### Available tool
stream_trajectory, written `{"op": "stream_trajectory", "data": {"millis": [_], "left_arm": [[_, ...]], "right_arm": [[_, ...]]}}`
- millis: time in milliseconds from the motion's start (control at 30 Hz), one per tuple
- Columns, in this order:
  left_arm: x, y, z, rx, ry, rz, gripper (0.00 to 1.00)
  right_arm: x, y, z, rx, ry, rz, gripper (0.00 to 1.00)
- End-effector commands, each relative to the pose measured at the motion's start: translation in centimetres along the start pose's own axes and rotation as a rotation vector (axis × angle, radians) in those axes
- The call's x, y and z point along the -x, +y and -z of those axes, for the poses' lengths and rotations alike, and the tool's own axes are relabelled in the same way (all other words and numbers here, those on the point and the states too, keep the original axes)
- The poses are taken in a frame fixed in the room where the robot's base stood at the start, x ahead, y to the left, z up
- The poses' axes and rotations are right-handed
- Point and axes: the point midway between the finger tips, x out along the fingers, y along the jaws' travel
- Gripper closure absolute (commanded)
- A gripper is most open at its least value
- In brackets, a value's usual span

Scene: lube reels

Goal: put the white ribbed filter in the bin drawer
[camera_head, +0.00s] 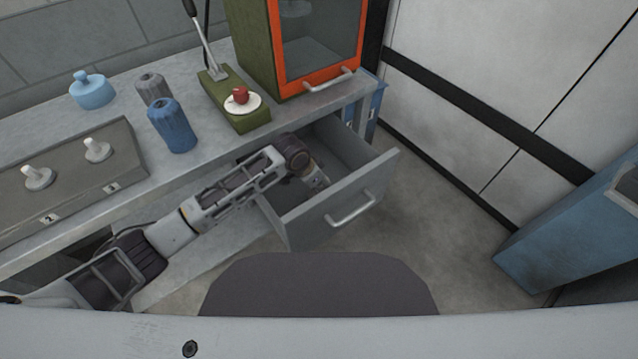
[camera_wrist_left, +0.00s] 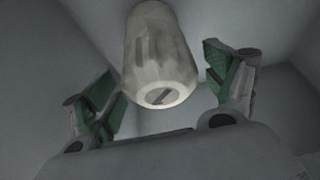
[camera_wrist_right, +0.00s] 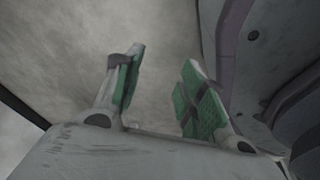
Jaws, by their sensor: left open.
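The white ribbed filter (camera_wrist_left: 158,50) shows in the left wrist view, between and beyond the spread green-padded fingers of my left gripper (camera_wrist_left: 163,76). A gap shows on both sides of it, and its slotted end faces the camera. Grey drawer walls surround it. In the head view my left arm reaches down into the open bin drawer (camera_head: 345,208); the arm hides much of the inside, and I cannot clearly make out the filter there. My right gripper (camera_wrist_right: 163,60) is open and empty in the right wrist view; it is outside the head view.
On the bench stand a blue ribbed filter (camera_head: 172,126), a grey one (camera_head: 152,88) and a light blue bottle (camera_head: 92,90). A green lever press (camera_head: 240,112) and an orange-framed cabinet (camera_head: 318,45) stand near the drawer. A blue cabinet (camera_head: 570,225) is at right; floor between is clear.

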Motion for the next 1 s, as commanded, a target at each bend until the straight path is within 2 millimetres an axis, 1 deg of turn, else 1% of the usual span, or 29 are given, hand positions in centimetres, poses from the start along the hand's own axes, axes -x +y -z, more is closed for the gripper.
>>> {"op": "stream_trajectory", "data": {"millis": [167, 267, 367, 633, 800, 1000], "left_arm": [[0.4, 0.0, 0.1, 0.000, 0.001, 0.000, 0.15], [1.1, 0.0, 0.2, -0.001, 0.002, 0.000, 0.15], [2.1, 0.0, 0.1, -0.001, 0.000, 0.000, 0.15], [5.8, -0.1, 0.1, 0.000, 0.001, 0.001, 0.15], [8.3, -0.1, 0.2, 0.000, 0.001, 0.001, 0.15], [10.8, 0.0, 0.2, 0.000, 0.001, 0.000, 0.15]], "right_arm": [[0.1, 0.0, 0.8, 0.000, 0.009, 0.000, 0.60], [0.3, -0.1, 1.2, -0.001, 0.016, 0.001, 0.60], [0.4, -0.1, 1.1, -0.001, 0.018, 0.001, 0.60], [0.2, -0.1, -1.7, 0.001, -0.017, 0.001, 0.60], [0.2, 0.1, -2.8, 0.003, -0.026, 0.000, 0.60], [0.2, 0.6, -3.4, 0.007, -0.028, -0.006, 0.60]]}}
